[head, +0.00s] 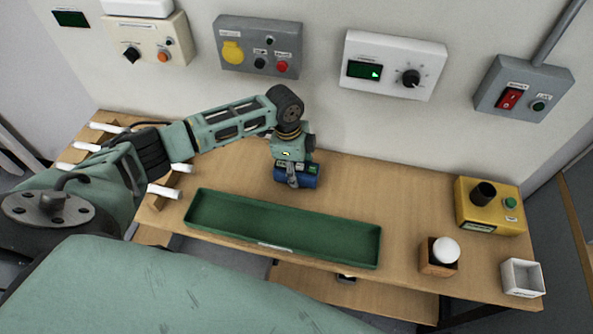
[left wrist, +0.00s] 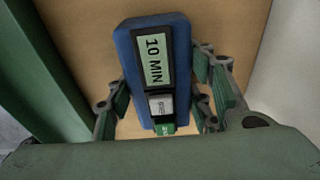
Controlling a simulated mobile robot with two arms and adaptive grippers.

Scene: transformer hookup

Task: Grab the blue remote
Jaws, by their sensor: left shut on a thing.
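The blue remote (left wrist: 157,72) has a display reading "10 MIN", with a grey button and a green button below it in the left wrist view. In the head view the blue remote (head: 311,180) is between the fingers of my left gripper (head: 293,182), behind the green tray. My left gripper (left wrist: 160,108) is shut on the remote, with a finger on each side of it. The fingers hide part of the remote in the head view. I cannot tell whether the remote touches the table. My right gripper is not in view.
A long green tray (head: 372,250) lies along the table's front. A yellow box with a black knob (head: 490,218), a wooden block with a white ball (head: 437,267) and a small white box (head: 522,293) stand at the right. Control boxes hang on the wall behind.

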